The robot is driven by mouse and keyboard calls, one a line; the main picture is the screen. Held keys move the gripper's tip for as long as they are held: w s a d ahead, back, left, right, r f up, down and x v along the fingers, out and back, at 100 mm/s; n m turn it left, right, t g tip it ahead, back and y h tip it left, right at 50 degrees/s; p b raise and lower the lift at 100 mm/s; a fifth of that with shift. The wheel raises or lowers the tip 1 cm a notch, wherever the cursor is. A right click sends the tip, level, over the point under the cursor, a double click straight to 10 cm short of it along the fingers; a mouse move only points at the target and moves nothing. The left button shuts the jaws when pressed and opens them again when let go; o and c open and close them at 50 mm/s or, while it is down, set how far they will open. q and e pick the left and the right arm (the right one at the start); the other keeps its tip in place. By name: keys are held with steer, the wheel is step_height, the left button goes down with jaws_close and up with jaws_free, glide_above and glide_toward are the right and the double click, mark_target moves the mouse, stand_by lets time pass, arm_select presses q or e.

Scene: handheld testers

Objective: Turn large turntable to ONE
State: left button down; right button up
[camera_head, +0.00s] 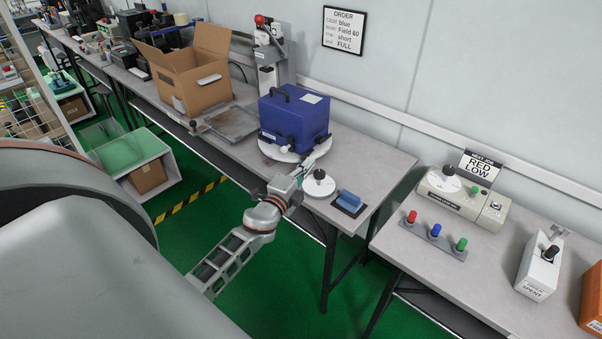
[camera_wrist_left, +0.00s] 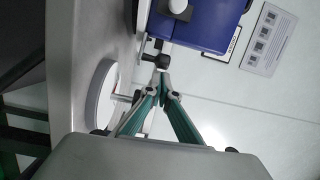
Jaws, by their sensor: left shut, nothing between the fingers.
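The large turntable (camera_head: 275,151) is a white round plate on the grey bench. A blue case (camera_head: 293,119) with a dark handle stands on it and hides most of the plate. A small white knob sticks out at the front of the case. My left gripper (camera_head: 318,158) is beside the turntable's right front edge, its fingers together and empty. In the left wrist view, its fingertips (camera_wrist_left: 163,77) meet close to a dark fitting near the blue case (camera_wrist_left: 205,22). I cannot tell whether they touch it. No ONE mark is readable. My right gripper is not in view.
A smaller white disc with a black knob (camera_head: 319,181) and a blue block on a dark pad (camera_head: 349,201) lie right of my gripper. An open cardboard box (camera_head: 196,84) and a flat grey plate (camera_head: 228,122) are left. A gap separates the right bench (camera_head: 410,246).

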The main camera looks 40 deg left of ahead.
arm_select(q)
steer(key=shift+w+a, duration=0.15)
steer(key=shift+w, duration=0.85)
steer(key=shift+s+a, duration=0.6)
steer(key=shift+s, duration=0.15)
